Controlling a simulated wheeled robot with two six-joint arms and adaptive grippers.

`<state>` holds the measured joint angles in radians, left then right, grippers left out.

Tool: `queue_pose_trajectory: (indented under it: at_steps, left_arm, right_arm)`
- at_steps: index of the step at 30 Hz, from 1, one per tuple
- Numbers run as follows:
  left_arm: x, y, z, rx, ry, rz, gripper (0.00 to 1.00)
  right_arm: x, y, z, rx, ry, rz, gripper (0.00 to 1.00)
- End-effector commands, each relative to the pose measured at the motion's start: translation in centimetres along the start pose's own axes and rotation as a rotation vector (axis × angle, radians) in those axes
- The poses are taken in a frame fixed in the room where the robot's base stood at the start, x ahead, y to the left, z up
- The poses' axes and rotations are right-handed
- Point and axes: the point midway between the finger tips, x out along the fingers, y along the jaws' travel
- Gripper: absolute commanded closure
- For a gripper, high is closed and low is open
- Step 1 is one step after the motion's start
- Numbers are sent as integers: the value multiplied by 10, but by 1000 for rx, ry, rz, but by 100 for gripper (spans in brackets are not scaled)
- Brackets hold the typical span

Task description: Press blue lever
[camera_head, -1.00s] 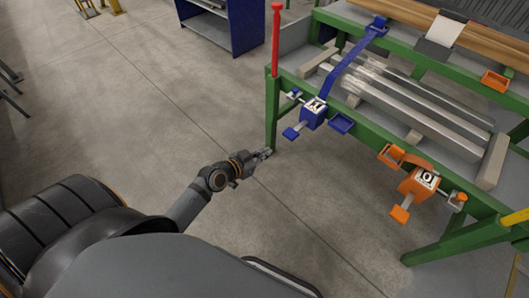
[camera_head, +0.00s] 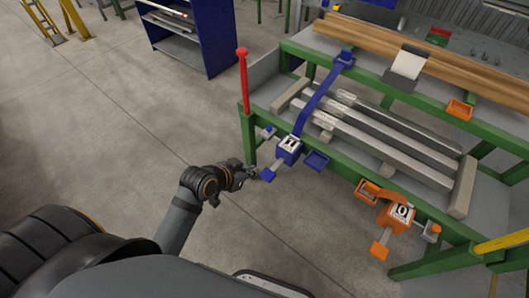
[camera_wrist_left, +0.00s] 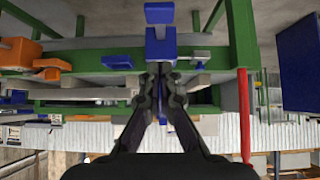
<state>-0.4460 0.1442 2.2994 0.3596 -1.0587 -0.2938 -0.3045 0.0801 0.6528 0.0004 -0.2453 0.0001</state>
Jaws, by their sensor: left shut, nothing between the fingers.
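The blue lever (camera_head: 267,173) is a small blue pad on a short grey stem below a blue box (camera_head: 289,149) with a white label, on the green table frame. My left gripper (camera_head: 251,173) is shut and empty, just left of the blue pad in the head view; whether it touches cannot be told there. In the left wrist view, which looks upside down, the blue pad (camera_wrist_left: 159,13) is at the top centre. The blue box (camera_wrist_left: 160,46) lies just beyond my closed fingertips (camera_wrist_left: 160,68) in the picture. My right gripper is not in view.
A red post (camera_head: 243,80) stands at the table's left corner. A blue tray (camera_head: 316,160) sits right of the blue box. An orange box (camera_head: 396,216) with its own orange lever (camera_head: 379,250) is further right. Metal bars (camera_head: 380,150) lie on the table. Floor on the left is clear.

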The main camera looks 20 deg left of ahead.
Motion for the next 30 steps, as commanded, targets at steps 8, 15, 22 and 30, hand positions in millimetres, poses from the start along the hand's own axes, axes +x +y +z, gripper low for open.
queue_pose_trajectory:
  at_steps: [8, 15, 22, 30]
  left_arm:
    - [-10, -1, 0, -11, -34, -16, 100]
    - [-1, -1, 0, -13, -32, -16, 100]
    - [44, -1, 2, -15, -31, -13, 100]
    - [99, -2, 10, -11, -35, -14, 100]
  right_arm:
    - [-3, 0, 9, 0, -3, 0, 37]
    - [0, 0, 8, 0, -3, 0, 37]
    - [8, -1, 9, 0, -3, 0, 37]
    - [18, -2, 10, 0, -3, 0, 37]
